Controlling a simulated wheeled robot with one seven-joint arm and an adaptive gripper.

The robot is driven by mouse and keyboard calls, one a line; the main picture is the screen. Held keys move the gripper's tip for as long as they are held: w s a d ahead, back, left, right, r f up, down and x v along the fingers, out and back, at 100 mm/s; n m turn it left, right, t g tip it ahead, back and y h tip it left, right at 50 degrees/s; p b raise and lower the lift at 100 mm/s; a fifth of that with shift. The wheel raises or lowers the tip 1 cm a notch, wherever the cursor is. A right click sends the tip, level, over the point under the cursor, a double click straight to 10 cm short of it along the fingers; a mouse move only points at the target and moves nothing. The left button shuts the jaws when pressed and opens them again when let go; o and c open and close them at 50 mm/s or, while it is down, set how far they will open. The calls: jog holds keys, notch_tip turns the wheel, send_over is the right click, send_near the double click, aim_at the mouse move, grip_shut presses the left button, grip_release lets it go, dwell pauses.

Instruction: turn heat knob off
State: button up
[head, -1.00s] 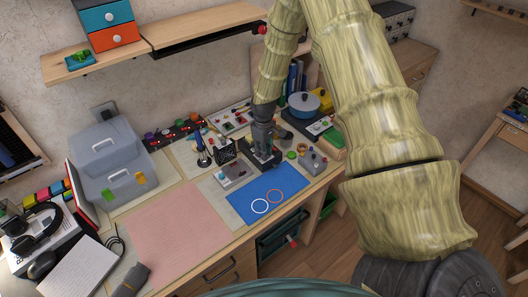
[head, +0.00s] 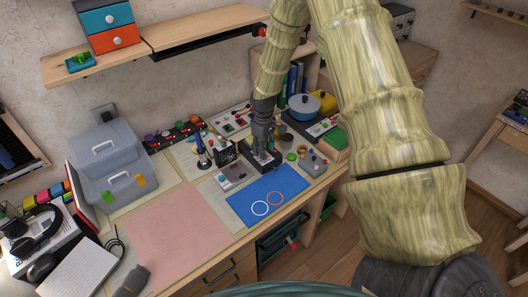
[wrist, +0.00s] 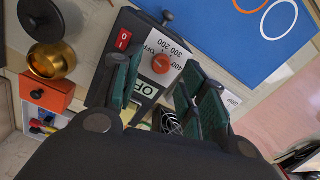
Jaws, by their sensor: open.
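The heat knob (wrist: 161,63) is a small round orange-red knob on a white dial printed with numbers and OFF. It sits on a dark control box (wrist: 149,22), which also stands on the bench in the head view (head: 263,166). A red switch (wrist: 123,40) and a pale display (wrist: 146,88) are beside the dial. My gripper (wrist: 160,76) is open, its green-padded fingers on either side of the knob in the wrist view, with nothing held. In the head view my gripper (head: 263,147) is just above the box and hides part of it. Contact with the knob cannot be told.
A blue mat (head: 268,196) with two rings lies in front. A grey box (head: 229,177) is left of the control box, another grey device (head: 313,163) right. A brass pot (wrist: 51,61) and orange drawer box (wrist: 46,94) are close by.

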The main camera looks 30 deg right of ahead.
notch_tip(320, 180, up, 9)
jog(key=shift+r, duration=0.15)
dwell(0.4)
dwell(0.4)
